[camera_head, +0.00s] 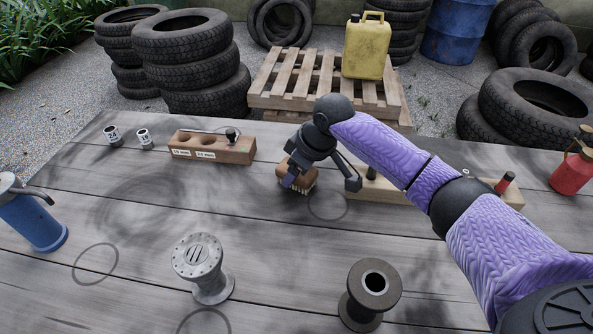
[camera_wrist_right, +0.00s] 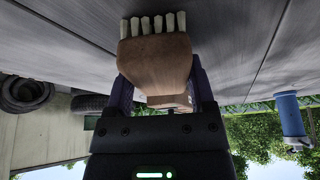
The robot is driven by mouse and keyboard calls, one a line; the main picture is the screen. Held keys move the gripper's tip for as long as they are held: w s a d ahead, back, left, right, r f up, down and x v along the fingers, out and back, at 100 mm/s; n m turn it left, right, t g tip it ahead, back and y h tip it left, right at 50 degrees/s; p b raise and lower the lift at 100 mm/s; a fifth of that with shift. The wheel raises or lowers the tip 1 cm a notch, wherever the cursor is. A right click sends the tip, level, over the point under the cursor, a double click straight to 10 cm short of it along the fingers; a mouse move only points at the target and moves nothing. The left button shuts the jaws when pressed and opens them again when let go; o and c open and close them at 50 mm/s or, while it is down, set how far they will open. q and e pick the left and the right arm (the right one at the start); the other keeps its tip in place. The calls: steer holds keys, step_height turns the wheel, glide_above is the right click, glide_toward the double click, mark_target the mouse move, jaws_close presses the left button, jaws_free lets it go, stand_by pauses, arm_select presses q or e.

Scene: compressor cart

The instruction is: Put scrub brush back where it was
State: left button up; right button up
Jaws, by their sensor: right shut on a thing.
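The scrub brush (camera_head: 300,179) has a brown wooden body and pale bristles that point down at the table. My right gripper (camera_head: 292,177) is shut on it, near the middle of the table. In the right wrist view the brush's wooden body (camera_wrist_right: 155,58) sits between the two fingers, with a row of whitish bristles at its far end. I cannot tell whether the bristles touch the tabletop. My left gripper is not in view.
A wooden block with holes (camera_head: 212,147) stands left of the brush; another wooden block (camera_head: 385,190) lies partly behind my right arm. Two spools (camera_head: 203,268) (camera_head: 370,295), a blue pump-topped can (camera_head: 35,220) and a red can (camera_head: 571,172) stand around. Dark rings mark the planks.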

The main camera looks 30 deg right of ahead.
steer(key=shift+f, duration=0.1)
steer(key=o, duration=1)
steer(key=shift+c, duration=0.2)
steer(key=shift+o, duration=1)
arm_select(q)
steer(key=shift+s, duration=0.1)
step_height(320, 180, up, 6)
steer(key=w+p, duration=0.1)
steer(key=p, duration=0.5)
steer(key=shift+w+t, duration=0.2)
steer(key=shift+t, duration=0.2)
arm_select(e)
steer(key=v, duration=1.2)
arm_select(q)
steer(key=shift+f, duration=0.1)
arm_select(e)
steer(key=shift+w+d, duration=0.1)
